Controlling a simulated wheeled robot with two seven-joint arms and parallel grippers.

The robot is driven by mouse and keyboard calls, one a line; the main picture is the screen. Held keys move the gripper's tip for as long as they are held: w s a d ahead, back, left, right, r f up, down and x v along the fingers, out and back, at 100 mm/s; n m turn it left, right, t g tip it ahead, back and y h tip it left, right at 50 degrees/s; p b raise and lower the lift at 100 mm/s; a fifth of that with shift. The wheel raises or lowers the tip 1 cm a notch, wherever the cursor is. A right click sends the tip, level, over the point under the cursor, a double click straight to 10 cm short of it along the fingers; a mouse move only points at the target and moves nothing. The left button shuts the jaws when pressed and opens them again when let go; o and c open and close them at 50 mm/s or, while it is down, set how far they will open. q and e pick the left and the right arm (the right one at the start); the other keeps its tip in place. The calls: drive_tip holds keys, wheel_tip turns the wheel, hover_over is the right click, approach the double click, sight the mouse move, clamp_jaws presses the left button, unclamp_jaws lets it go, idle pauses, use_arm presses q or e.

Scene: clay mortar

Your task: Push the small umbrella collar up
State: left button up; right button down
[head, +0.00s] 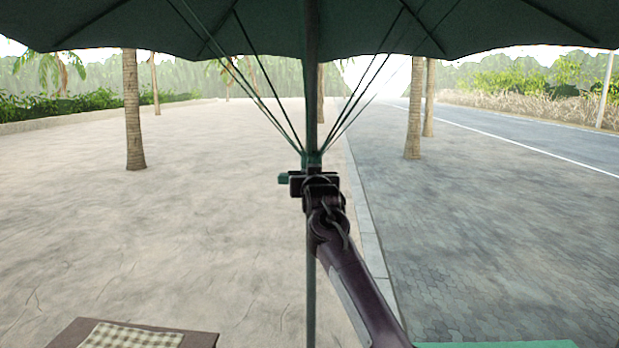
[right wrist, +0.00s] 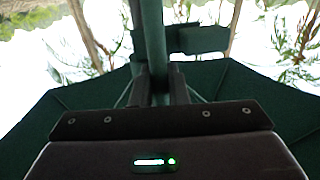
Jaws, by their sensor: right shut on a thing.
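The dark green umbrella canopy (head: 200,28) is spread across the top of the head view. Its pole (head: 311,90) runs down the middle, and thin struts slope from the canopy to the small green collar (head: 312,160) on the pole. My right gripper (head: 313,186) is shut at the collar, from the front and just below where the struts meet. A green tab (head: 284,179) sticks out left of it. In the right wrist view, the fingers (right wrist: 159,88) close around the pole-collar part, and the tab (right wrist: 204,39) shows beside it. The gripper hides part of the collar. My left gripper is out of view.
A table corner with a checked cloth (head: 130,338) is at the bottom left, and a green edge (head: 495,344) at the bottom right. Palm trunks (head: 132,110) stand farther back. The paving around the pole is open.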

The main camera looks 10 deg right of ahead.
drive_tip(key=c, duration=1.5)
unclamp_jaws()
drive_tip(key=shift+f, duration=0.25)
